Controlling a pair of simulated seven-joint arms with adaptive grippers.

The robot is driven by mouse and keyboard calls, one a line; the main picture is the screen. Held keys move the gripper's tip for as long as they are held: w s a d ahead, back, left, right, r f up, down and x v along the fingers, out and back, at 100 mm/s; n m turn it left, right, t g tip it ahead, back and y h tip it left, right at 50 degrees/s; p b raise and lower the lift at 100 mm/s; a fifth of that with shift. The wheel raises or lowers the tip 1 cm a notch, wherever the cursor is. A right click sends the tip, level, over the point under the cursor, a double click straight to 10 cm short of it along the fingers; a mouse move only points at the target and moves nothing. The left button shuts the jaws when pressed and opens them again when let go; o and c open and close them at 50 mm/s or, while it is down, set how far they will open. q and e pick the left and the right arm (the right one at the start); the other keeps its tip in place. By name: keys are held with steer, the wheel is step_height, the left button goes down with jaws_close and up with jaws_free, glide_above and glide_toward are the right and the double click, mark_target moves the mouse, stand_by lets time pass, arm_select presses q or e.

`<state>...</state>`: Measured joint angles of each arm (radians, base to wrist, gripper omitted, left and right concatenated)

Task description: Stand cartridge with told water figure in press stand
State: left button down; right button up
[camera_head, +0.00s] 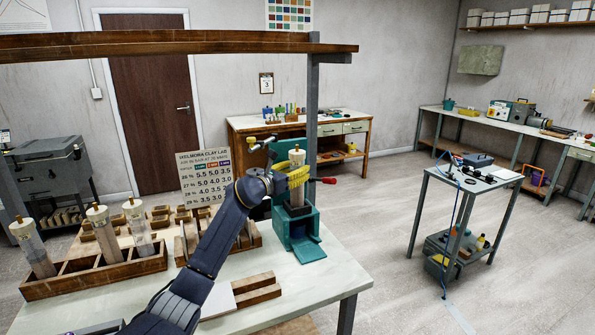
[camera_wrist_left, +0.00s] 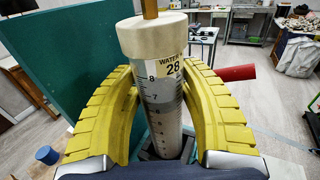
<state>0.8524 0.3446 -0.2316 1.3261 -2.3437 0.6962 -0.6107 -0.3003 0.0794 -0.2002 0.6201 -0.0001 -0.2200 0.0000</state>
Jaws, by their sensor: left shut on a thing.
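My left gripper (camera_head: 291,179) has yellow ribbed fingers shut around a clear cartridge (camera_head: 297,157) with a cream cap. In the left wrist view the fingers (camera_wrist_left: 158,100) close on the cartridge (camera_wrist_left: 160,95), whose label reads "WATER 28". The cartridge stands upright in the green press stand (camera_head: 306,240); its lower end is at a dark square holder in the wrist view, and whether it is fully seated I cannot tell. Several other capped cartridges (camera_head: 103,232) stand in a wooden rack (camera_head: 95,279) at the left. My right gripper is not in view.
A red handle (camera_head: 327,181) sticks out right of the press stand. Wooden blocks (camera_head: 257,289) lie at the table's front. A wheeled cart (camera_head: 470,180) stands apart at right.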

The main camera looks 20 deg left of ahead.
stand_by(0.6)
arm_select(q)
steer(key=c, duration=0.7)
jaws_free()
steer(key=shift+c, duration=0.2)
steer(key=shift+o, duration=0.2)
steer(key=shift+f, duration=0.2)
steer(key=v, duration=1.2)
steer(key=shift+r, duration=0.1)
